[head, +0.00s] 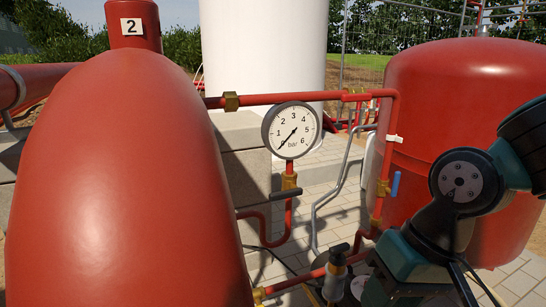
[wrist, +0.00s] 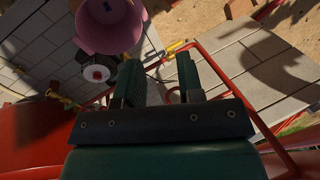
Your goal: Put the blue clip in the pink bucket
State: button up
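In the wrist view the pink bucket (wrist: 108,28) is at the top left, beyond my gripper (wrist: 160,82). The two dark green fingers are apart, with a gap between them and nothing clearly held. In the head view a small upright blue piece (head: 395,184) sits beside a brass fitting on the red pipe at the right. I cannot tell whether it is the blue clip or a valve handle. No blue clip shows clearly in the wrist view. My fingertips are not clearly visible in the head view.
A large red vessel (head: 130,190) fills the left, and a red tank (head: 440,90) stands at the right. Red pipes with a pressure gauge (head: 291,130) run between them.

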jog(key=s+r+n, duration=0.4)
jog(key=s+n, duration=0.1)
jog(key=s, duration=0.1)
notch_tip(320, 180, up, 23)
jog(key=p, duration=2.3)
jog(key=shift+w+y, duration=0.2)
jog(key=shift+y, duration=0.1)
jog(key=shift+d+f, duration=0.1)
